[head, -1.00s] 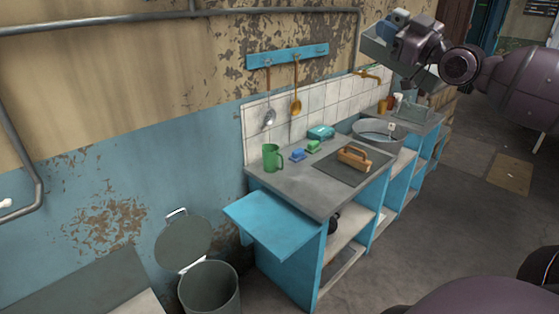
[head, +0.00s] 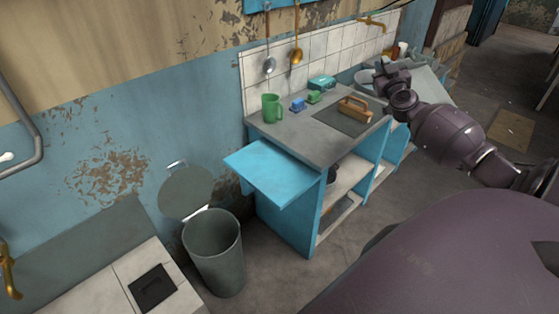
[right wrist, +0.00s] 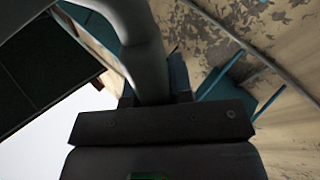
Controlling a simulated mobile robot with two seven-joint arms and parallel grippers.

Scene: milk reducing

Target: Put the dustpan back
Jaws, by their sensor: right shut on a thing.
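My right gripper (head: 383,72) reaches in from the right in the head view, above the far part of the counter near the sink. In the right wrist view a smooth grey handle (right wrist: 150,45) rises from between its jaws, and it looks like the dustpan's. The jaws are shut on it. The pan is mostly hidden or cut off, and I cannot clearly separate it from the grey surfaces behind the arm in the head view. My left gripper is not in view.
The counter (head: 285,133) holds a green mug (head: 271,108), small sponges and a wooden caddy (head: 355,108). A blue flap (head: 270,175) juts out at its near end. An open bin (head: 215,255) stands beside it. Floor right of the counter is clear.

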